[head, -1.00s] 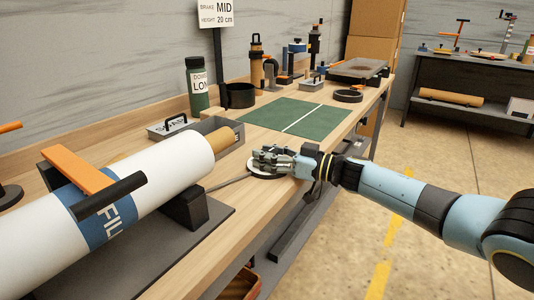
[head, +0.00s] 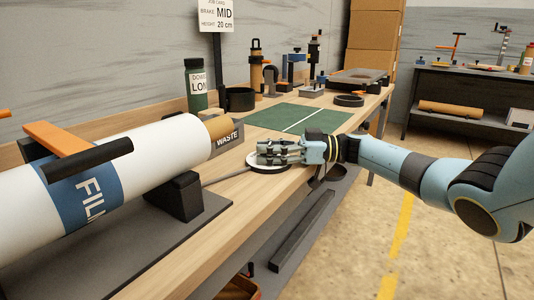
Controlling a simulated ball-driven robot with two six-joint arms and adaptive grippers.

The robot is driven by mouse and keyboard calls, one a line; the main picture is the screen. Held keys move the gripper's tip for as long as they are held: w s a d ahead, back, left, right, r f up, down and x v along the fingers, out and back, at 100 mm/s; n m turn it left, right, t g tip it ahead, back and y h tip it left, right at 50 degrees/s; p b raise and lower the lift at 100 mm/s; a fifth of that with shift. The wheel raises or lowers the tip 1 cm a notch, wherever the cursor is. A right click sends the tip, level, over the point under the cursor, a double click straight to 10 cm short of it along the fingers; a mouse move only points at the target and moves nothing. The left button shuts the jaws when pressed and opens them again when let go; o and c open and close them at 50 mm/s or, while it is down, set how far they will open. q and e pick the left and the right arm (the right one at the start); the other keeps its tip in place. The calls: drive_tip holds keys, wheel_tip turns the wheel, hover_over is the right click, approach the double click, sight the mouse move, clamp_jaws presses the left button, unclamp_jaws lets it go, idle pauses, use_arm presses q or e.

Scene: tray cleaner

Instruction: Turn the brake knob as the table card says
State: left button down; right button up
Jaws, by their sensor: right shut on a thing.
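The card (head: 216,14) stands on a dark post at the back and reads "BRAKE: MID" and "HEIGHT: 20 cm". A white round plate (head: 268,169) lies on the wooden table near its front edge. My right gripper (head: 266,151) is over this plate, with its fingers closed on what appears to be the brake knob. The fingers hide the knob, so its pointer and any marks cannot be read. A thin dark bar (head: 228,175) runs from the plate toward the roll stand. My left gripper is not in view.
A large white film roll (head: 145,150) with an orange arm (head: 70,145) and black bar fills the left. A waste box (head: 228,139), green bottle (head: 195,85), black cup (head: 240,99) and green mat (head: 295,118) stand behind. Open floor lies right.

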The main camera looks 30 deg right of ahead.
drive_tip(key=shift+d+f, duration=0.1)
drive_tip(key=o, duration=1.1)
drive_tip(key=shift+s+d, duration=0.1)
drive_tip(key=shift+o, duration=0.7)
drive_tip(key=v, duration=1.2)
